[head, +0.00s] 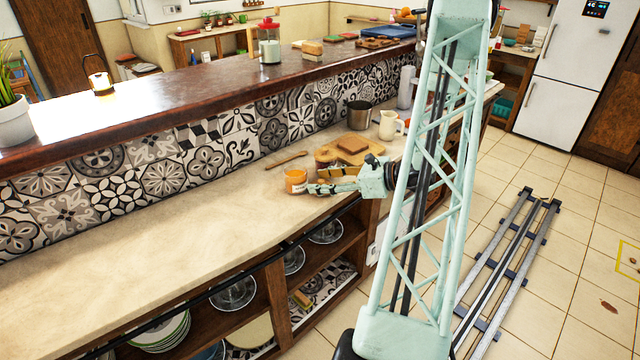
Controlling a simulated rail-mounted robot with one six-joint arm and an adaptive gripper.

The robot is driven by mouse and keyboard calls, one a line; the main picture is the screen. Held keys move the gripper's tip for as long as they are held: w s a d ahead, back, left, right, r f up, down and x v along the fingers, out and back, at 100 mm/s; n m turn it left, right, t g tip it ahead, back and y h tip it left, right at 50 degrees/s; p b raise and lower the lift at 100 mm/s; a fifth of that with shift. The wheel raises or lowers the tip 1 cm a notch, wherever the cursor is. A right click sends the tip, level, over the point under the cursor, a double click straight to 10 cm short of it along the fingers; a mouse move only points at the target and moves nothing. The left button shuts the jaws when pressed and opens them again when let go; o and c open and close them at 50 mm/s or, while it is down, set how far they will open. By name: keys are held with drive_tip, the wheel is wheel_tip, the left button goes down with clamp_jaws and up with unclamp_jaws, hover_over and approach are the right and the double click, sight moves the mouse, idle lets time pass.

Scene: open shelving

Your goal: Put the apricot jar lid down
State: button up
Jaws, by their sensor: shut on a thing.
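The apricot jar (294,183), small and orange with a pale label, stands upright on the stone counter (180,245), near its front edge. My gripper (313,189) reaches in from the right, low over the counter, with its fingertips just right of the jar. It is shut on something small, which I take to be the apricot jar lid. The lid is too small and too hidden by the fingers to make out. I cannot tell whether the fingers touch the jar or the counter.
A wooden board (328,154) with bread (352,145) lies behind my gripper. A wooden utensil (287,160) lies behind the jar. A metal pot (359,115) and a cream jug (388,125) stand farther back. The counter left of the jar is clear.

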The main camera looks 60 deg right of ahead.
sight(322, 181)
wheel_tip(322, 181, up, 5)
drive_tip(key=shift+r+p, duration=0.1)
drive_tip(key=shift+p, duration=0.45)
drive_tip(key=shift+s+a+r, duration=0.1)
drive_tip(key=shift+s, duration=0.2)
drive_tip(key=s+a+p, duration=0.1)
drive_tip(key=s, duration=0.8)
drive_tip(key=s+a, duration=0.2)
drive_tip(key=s, duration=0.7)
drive_tip(key=shift+a+p, duration=0.3)
drive_tip(key=shift+p, duration=0.1)
